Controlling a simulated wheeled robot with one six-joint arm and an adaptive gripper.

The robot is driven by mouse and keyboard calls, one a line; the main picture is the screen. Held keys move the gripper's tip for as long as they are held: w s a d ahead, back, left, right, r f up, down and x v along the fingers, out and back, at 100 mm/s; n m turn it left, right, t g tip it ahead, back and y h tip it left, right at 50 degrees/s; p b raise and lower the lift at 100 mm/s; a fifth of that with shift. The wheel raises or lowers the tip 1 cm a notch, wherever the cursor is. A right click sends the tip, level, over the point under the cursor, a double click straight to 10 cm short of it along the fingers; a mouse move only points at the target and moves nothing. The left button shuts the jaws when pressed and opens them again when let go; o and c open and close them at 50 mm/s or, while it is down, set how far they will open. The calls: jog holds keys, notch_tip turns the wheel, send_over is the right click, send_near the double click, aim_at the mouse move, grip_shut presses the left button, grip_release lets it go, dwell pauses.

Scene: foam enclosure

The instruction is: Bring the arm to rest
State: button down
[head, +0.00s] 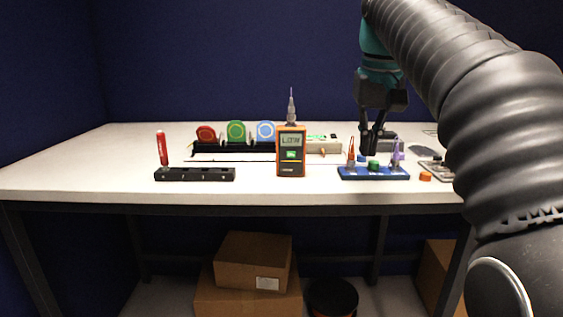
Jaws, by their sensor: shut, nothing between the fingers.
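My gripper (372,152) hangs from my dark arm at the right, pointing down over the right part of the white table (110,172). Its fingers are shut with nothing held. The fingertips show just above or behind the blue rack (373,174); the exact depth gap cannot be told. The rack holds an orange-tipped item (351,153), a green piece (374,165) and a purple item (397,152). My arm covers the right end of the table.
A black rack (195,174) with a red upright item (162,148) is at left. Behind are red (207,134), green (236,132) and blue (265,131) discs. Cardboard boxes (253,260) lie below. The table's left end is clear.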

jog(key=s+f+t, duration=0.1)
jog(key=s+f, duration=0.9)
jog(key=f, duration=0.4)
jog(key=s+f+t, duration=0.2)
jog(key=s+f, duration=0.9)
jog(key=f, duration=0.3)
jog(key=shift+d, duration=0.1)
